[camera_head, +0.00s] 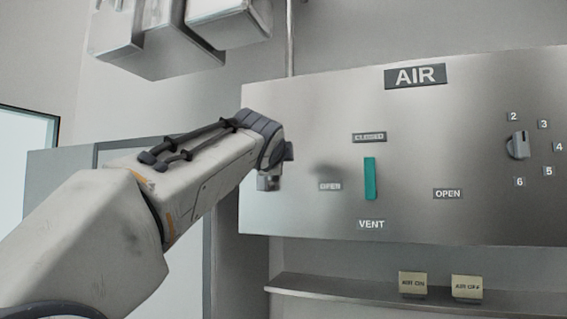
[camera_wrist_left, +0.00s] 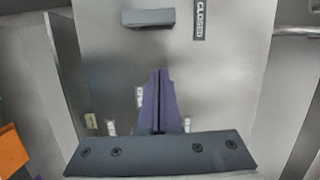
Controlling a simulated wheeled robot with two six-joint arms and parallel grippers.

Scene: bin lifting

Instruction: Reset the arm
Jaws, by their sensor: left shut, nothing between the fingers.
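My left arm comes in from the left in the head view. Its gripper (camera_head: 268,182) hangs in front of the left edge of the metal AIR panel (camera_head: 300,120), left of the green vent handle (camera_head: 370,179) and apart from it. The handle stands upright below the CLOSED label (camera_head: 369,137), between two OPEN labels. In the left wrist view the two fingers (camera_wrist_left: 160,78) are pressed together with nothing between them. The CLOSED label (camera_wrist_left: 200,20) shows past them, beside a dark grey bar (camera_wrist_left: 148,17). My right gripper is in neither view.
A grey knob (camera_head: 518,146) with numbers around it sits at the panel's right. A metal shelf (camera_head: 330,288) below carries an AIR ON block (camera_head: 413,284) and an AIR OFF block (camera_head: 467,288). Grey boxes (camera_head: 160,45) hang above my arm.

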